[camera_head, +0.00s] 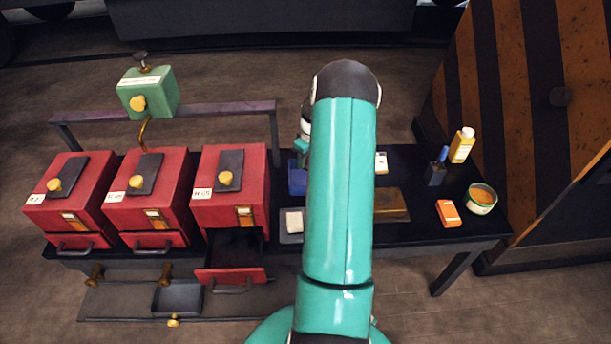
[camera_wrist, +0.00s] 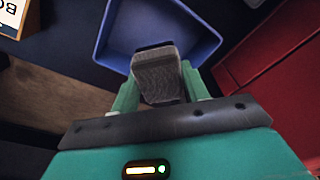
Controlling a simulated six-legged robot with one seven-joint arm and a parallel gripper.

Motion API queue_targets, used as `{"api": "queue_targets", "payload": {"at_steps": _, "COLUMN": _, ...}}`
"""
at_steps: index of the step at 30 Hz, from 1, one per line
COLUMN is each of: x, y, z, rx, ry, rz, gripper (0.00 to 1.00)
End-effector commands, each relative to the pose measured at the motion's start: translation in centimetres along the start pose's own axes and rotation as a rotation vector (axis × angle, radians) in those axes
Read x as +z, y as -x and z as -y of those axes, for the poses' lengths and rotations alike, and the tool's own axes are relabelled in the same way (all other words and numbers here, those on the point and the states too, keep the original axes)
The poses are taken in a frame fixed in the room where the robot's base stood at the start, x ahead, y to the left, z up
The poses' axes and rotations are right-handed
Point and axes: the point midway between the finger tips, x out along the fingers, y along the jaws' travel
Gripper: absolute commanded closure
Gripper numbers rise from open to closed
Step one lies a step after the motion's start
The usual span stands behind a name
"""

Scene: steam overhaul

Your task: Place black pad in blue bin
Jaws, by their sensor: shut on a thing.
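My gripper (camera_wrist: 160,86) is shut on the black pad (camera_wrist: 161,78), a dark grey block held between the green fingers in the wrist view. The blue bin (camera_wrist: 112,38) is an open tray just beyond the pad in that view, and the pad overlaps its near part in the picture. I cannot tell the height of the pad over the bin. In the head view the blue bin (camera_head: 297,178) shows only in part at the left of my arm. My arm hides the rest of it, and the pad is not visible there.
Three red boxes (camera_head: 231,190) stand on the dark table left of the bin, the right one with its drawer open. A white block (camera_head: 292,221) lies near the front. A yellow bottle (camera_head: 461,146), an orange block (camera_head: 448,213) and a round tin (camera_head: 481,199) stand at the right.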

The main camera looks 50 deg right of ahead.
Motion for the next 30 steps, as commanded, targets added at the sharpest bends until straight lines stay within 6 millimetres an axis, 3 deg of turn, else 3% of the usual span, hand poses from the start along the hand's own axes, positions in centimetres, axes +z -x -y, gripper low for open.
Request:
{"api": "queue_targets", "payload": {"at_steps": 3, "x": 0.8, "y": -2.4, "z": -0.2, "rx": 0.0, "ry": -0.005, "rz": 0.003, "gripper": 0.8}}
{"api": "queue_targets", "payload": {"at_steps": 16, "x": 1.3, "y": -7.4, "z": -0.3, "rx": 0.001, "ry": -0.005, "rz": 0.001, "gripper": 0.8}}
{"api": "queue_targets", "payload": {"at_steps": 28, "x": 1.0, "y": -8.0, "z": -0.3, "rx": 0.003, "ry": -0.004, "rz": 0.0, "gripper": 0.8}}
{"api": "queue_targets", "payload": {"at_steps": 29, "x": 1.0, "y": -8.0, "z": -0.3, "rx": 0.003, "ry": -0.004, "rz": 0.0, "gripper": 0.53}}
{"api": "queue_targets", "payload": {"at_steps": 30, "x": 1.0, "y": -8.0, "z": -0.3, "rx": 0.003, "ry": -0.004, "rz": 0.0, "gripper": 0.45}}
